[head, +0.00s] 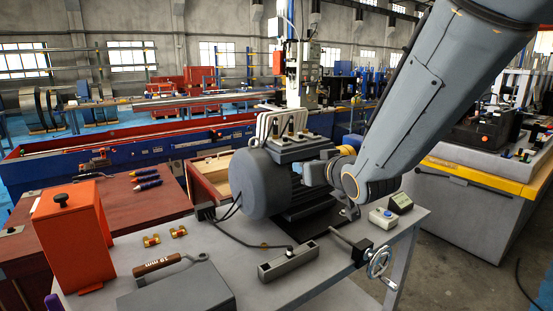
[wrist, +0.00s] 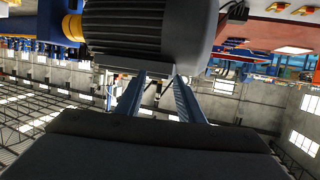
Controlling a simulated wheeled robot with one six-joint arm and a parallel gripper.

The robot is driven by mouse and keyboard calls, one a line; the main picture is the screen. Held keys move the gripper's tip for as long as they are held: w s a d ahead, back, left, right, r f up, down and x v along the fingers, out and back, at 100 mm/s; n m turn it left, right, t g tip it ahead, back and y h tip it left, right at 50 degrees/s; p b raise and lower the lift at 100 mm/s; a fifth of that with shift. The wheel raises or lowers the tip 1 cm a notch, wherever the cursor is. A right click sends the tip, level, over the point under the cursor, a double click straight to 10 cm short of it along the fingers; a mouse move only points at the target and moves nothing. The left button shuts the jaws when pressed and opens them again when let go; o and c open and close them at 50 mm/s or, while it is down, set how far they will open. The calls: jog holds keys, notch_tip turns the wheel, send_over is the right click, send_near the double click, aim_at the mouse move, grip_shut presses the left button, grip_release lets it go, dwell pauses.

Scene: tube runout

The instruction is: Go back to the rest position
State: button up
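A large dark grey finned motor (head: 265,183) sits on the bench (head: 225,240) in the head view. My arm comes down from the upper right and its wrist end stands at the motor's right side; my gripper's fingers are hidden in that view. In the wrist view, which looks upside down, my gripper (wrist: 159,80) shows two fingers spread apart. Background shows between them, and nothing is held. The motor (wrist: 150,25) fills the top of the wrist view, close beyond the fingertips; I cannot tell whether they touch it.
An orange box (head: 72,235) stands at the bench's left. A wooden-handled tool (head: 170,263), a grey block (head: 289,262), a clamp with a handwheel (head: 378,262) and small instruments (head: 383,217) lie around the motor. A yellow-edged grey cabinet (head: 470,205) stands at the right, with floor between.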

jog(key=s+d+f+m+g+h, duration=0.1)
jog(key=s+d+f+g+h, duration=0.1)
jog(key=s+d+f+g, duration=0.3)
jog(key=s+d+f+m+h, duration=0.1)
jog(key=s+d+f+h, duration=0.15)
jog(key=f, duration=0.35)
jog(key=s+d+f+g, duration=0.1)
jog(key=s+f+g, duration=0.2)
jog(key=s, duration=0.5)
jog(key=s+d+f+m+g, duration=0.1)
jog(key=s+f+g, duration=0.3)
jog(key=s, duration=0.5)
jog(key=shift+s+d+f+m+g, duration=0.3)
jog(key=shift+d+f, duration=0.1)
jog(key=shift+d, duration=0.4)
